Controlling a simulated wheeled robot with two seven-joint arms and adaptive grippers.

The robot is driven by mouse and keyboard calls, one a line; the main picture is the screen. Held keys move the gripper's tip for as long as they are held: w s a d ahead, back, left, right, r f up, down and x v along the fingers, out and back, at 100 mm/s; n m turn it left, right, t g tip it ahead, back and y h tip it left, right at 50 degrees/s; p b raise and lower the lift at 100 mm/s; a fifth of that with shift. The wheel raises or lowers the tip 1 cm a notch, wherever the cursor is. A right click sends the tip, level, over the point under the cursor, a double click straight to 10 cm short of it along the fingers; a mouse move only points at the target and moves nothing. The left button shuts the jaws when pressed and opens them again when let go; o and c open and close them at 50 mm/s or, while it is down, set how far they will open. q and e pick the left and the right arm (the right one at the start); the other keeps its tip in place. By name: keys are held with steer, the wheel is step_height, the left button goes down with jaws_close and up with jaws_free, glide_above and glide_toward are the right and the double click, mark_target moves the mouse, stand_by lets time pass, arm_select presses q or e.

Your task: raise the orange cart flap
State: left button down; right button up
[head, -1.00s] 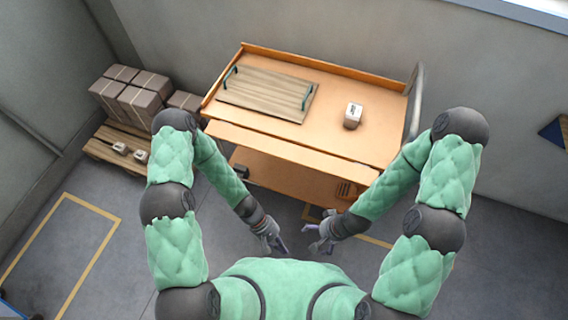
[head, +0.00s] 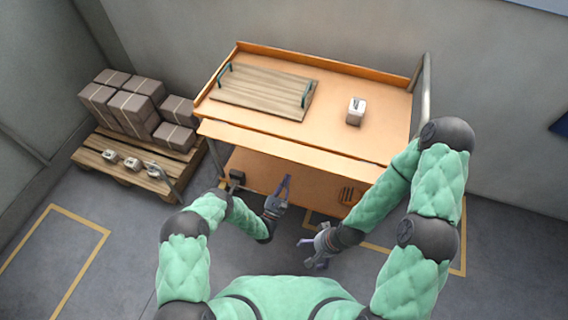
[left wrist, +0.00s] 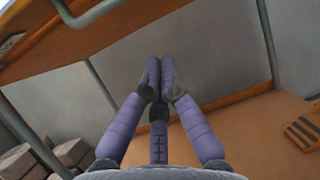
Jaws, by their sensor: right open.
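The orange cart (head: 360,73) stands ahead against the wall. Its long flap (head: 285,149) runs along the front edge of the top and appears to hang at a slant. My left gripper (head: 285,186) is below and in front of the flap, apart from it, over the lower shelf. In the left wrist view my left gripper (left wrist: 160,68) has its purple fingers together at the tips, with nothing between them. An orange panel (left wrist: 95,45) spans the upper left there; I cannot tell whether it is the flap. My right gripper (head: 312,254) is open and empty, lower and nearer my body.
A wooden board (head: 262,92) with green handles and a small box (head: 356,111) lie on the cart top. The lower shelf (head: 255,168) is below. A pallet (head: 120,172) with brown boxes (head: 125,100) stands at left. Grey floor lies between me and the cart.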

mark_target(287, 153)
arm_select(q)
steer(key=w+r+n+t+y+b, duration=0.1)
steer(key=w+r+y+b, duration=0.1)
steer(key=w+r, duration=0.3)
steer(key=shift+a+r+b, duration=0.15)
steer(key=shift+r+b, duration=0.15)
steer(key=shift+r, duration=0.35)
stand_by(0.4)
